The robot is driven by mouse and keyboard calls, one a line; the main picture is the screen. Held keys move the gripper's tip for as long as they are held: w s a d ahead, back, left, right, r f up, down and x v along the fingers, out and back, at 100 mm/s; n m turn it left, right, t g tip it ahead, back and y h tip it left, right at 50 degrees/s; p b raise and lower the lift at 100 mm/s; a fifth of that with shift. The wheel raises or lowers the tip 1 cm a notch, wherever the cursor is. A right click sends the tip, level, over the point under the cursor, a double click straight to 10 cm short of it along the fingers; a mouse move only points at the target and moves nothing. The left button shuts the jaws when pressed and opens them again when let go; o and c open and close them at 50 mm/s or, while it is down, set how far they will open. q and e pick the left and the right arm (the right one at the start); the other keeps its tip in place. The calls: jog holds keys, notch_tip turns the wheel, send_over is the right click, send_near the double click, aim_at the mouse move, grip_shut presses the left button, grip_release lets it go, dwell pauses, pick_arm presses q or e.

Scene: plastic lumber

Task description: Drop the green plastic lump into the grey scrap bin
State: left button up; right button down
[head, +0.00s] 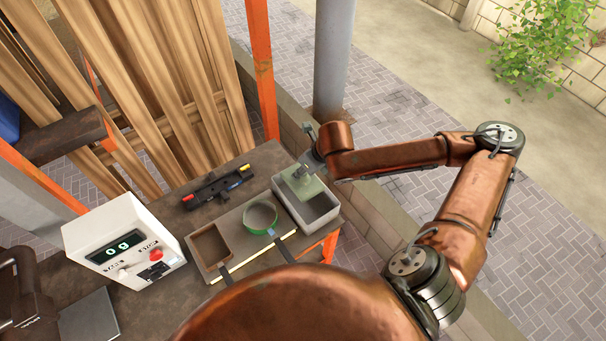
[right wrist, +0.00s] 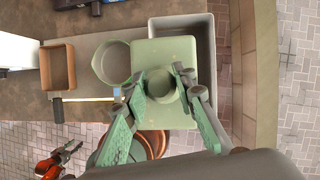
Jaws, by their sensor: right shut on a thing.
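The green plastic lump (head: 302,184) is a pale green square slab with a round knob on top. My right gripper (head: 312,163) is shut on the knob, and the slab hangs below it. The grey scrap bin (head: 319,210) is an open rectangular box at the bench's right end. In the head view the lump overlaps the bin's back left part. In the right wrist view the slab (right wrist: 147,54) covers the left part of the bin (right wrist: 204,50). What seems to be my left gripper (right wrist: 68,152) shows small at the lower left there; its jaws are unclear.
A green round pan (head: 260,216) and a brown square tray (head: 209,246) stand on a board left of the bin. A white control box (head: 123,242) and a black tool (head: 215,186) stand farther left. Wooden planks lean behind, beside an orange post (head: 261,70).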

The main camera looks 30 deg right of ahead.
jog(key=w+d, duration=0.1)
jog(key=w+d+f+p, duration=0.1)
jog(key=w, duration=0.1)
jog(key=w+d+f, duration=0.1)
jog(key=w, duration=0.1)
jog(key=shift+w+d+f, duration=0.1)
jog(key=shift+w+f, duration=0.15)
jog(key=w+d+f+p, duration=0.1)
jog(key=w+f, duration=0.3)
jog(key=f, duration=0.5)
jog(key=shift+d+p, duration=0.35)
jog(key=shift+d, duration=0.3)
jog(key=shift+f, duration=0.2)
jog(key=shift+f, duration=0.15)
jog(key=c, duration=1.6)
grip_release()
